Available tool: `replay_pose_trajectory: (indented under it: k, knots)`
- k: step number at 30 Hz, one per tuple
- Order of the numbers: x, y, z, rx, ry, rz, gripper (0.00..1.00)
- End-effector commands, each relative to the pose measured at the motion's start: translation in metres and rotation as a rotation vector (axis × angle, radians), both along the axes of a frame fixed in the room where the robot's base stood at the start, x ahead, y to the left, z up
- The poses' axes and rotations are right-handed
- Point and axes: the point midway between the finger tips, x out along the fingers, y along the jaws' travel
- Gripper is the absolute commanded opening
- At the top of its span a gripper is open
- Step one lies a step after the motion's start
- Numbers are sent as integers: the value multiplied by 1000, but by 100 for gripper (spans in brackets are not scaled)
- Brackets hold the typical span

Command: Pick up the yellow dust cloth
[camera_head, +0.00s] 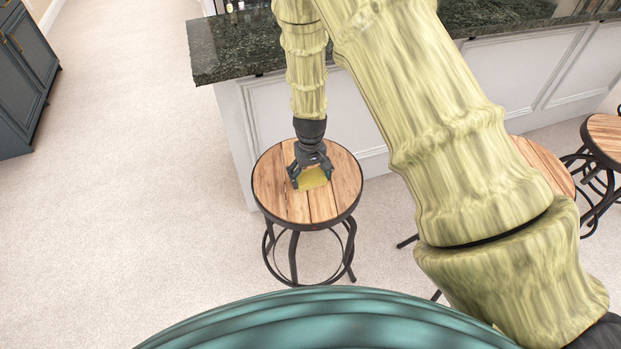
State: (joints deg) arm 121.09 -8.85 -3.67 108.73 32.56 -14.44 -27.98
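The yellow dust cloth (314,179) lies on the round wooden seat of a bar stool (271,187). It is a small flat yellow patch, partly hidden by my gripper. My gripper (310,178) points down over the cloth, its dark fingers spread apart, with one at the cloth's left edge and one toward its right side. The fingertips are at or just above the seat; I cannot tell whether they touch the cloth. Nothing is visibly clamped between them.
A bar counter with a dark green stone top (225,50) and white panels stands right behind the stool. More stools (606,135) stand to the right, partly behind my arm. A dark cabinet (22,80) is at the far left. Carpet (130,190) on the left is clear.

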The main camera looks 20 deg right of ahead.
Motion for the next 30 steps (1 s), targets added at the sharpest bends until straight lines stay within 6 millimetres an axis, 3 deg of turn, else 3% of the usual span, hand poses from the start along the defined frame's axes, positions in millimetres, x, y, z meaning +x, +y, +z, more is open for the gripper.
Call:
replay_pose_trajectory:
  k: [2, 11, 22, 30]
  knots:
    - [0, 0, 0, 0, 0, 0, 57]
    - [0, 0, 3, 0, 0, 0, 57]
    - [1, 0, 35, -1, -3, 0, 57]
    - [-55, 33, 38, -1, 0, 1, 57]
